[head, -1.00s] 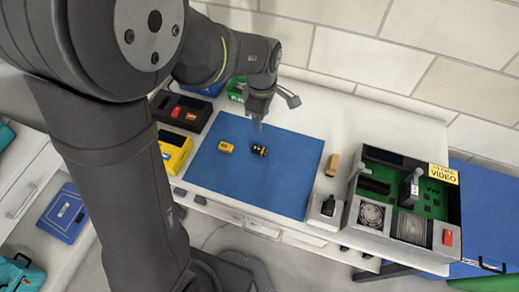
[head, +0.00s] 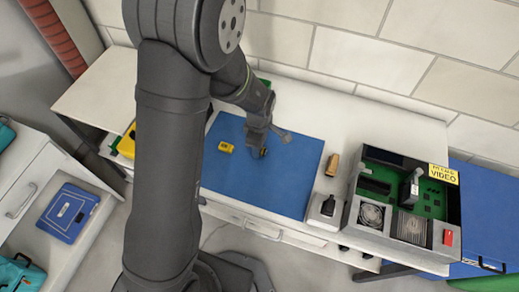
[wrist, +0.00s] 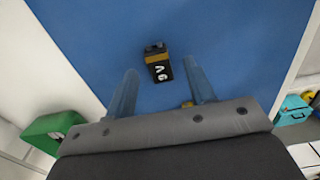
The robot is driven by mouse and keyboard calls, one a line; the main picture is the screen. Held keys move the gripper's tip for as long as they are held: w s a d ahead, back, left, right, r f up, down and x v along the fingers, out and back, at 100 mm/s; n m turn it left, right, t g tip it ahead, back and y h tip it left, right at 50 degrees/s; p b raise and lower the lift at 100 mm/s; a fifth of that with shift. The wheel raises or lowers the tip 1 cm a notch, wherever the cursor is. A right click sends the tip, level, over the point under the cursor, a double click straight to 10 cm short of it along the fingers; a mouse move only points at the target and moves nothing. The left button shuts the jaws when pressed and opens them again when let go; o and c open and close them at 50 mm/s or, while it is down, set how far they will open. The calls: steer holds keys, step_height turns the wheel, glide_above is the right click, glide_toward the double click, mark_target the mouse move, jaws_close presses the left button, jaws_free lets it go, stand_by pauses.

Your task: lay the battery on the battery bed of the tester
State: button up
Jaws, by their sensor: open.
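The 9V battery (wrist: 158,66) is a small block, black with a gold-brown band and white lettering. It lies on the blue mat, ahead of my gripper (wrist: 160,72) in the wrist view, roughly in line with the gap between the two fingers. My gripper is open and empty.
The mat's front part is clear.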

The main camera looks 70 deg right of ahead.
steer(key=shift+f, duration=0.8)
jaws_close()
steer(key=shift+r, duration=0.1)
